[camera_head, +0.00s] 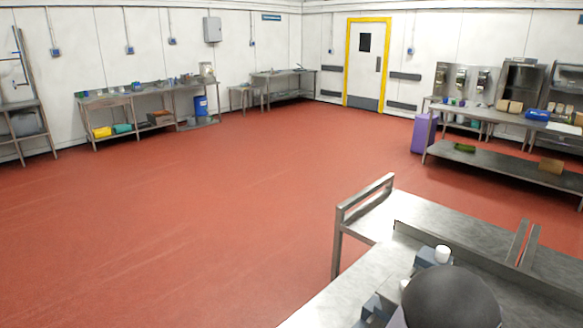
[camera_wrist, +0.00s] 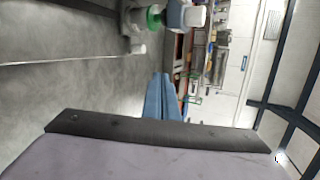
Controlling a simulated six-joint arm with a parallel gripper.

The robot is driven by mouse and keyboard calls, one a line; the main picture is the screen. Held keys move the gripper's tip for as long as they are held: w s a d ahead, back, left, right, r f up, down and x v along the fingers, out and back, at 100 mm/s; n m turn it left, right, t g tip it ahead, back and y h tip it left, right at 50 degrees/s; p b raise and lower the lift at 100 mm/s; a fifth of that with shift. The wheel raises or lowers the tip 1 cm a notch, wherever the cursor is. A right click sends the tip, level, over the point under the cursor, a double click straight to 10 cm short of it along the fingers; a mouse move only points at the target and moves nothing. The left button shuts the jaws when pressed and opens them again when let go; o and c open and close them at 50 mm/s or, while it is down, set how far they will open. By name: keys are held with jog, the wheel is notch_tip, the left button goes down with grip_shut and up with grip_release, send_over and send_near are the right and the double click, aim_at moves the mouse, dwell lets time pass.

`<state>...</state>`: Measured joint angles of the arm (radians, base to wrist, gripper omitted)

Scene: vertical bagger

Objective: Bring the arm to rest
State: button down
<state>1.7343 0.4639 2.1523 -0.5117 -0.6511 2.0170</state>
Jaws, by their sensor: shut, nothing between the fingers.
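My gripper (camera_wrist: 161,76) shows in the wrist view as two blue fingers lying together, shut, with nothing between them. Its dark band and pale grey-purple body fill the bottom of that view. The wrist picture is turned on its side. The fingers point along a grey steel bench top (camera_wrist: 80,75) and look apart from the bottles at the top of the view. In the head view I cannot make out the fingers; a dark rounded shape covers part of the bench at the lower right.
A bottle with a green part (camera_wrist: 154,17) and a grey-blue bottle with a white cap (camera_wrist: 193,17) stand on the bench. In the head view, a white-topped item (camera_head: 442,254) stands near the dark shape. A raised metal rail (camera_head: 365,197) edges the bench. The red floor (camera_head: 190,220) is clear.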

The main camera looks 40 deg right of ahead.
jog(key=w+d+r+m+p, duration=0.1)
jog(key=w+r+m+p, duration=0.2)
jog(key=r, duration=0.5)
jog(key=w+a+r+n+t+b, duration=0.1)
jog(key=w+a+n, duration=0.15)
jog(key=w, duration=0.85)
jog(key=w+a+f+n+t+y+b, duration=0.1)
jog(key=w+a+f+n+y, duration=0.25)
jog(key=w+a+n, duration=0.45)
jog(key=w+a+f+n+t+y+b, duration=0.1)
jog(key=w+a+f+n+y, duration=0.25)
jog(key=w+a, duration=0.7)
jog(key=w+a+f+n+g+y, duration=0.1)
jog(key=a+f+n+y, duration=0.15)
jog(key=a+n, duration=0.65)
jog(key=a+f+n+y, duration=0.2)
jog(key=a+f+n, duration=0.2)
jog(key=a, duration=0.9)
jog(key=s+a+f+n+g+b, duration=0.1)
jog(key=s+a+n+g, duration=0.1)
jog(key=s+a+n, duration=0.3)
jog(key=s+a+f+n+g+y, duration=0.1)
jog(key=s+a+n+g, duration=0.1)
jog(key=s+a+n, duration=0.2)
jog(key=a+n, duration=0.3)
jog(key=a, duration=0.2)
jog(key=shift+s+a+b, duration=0.3)
jog(key=shift+s+b, duration=0.1)
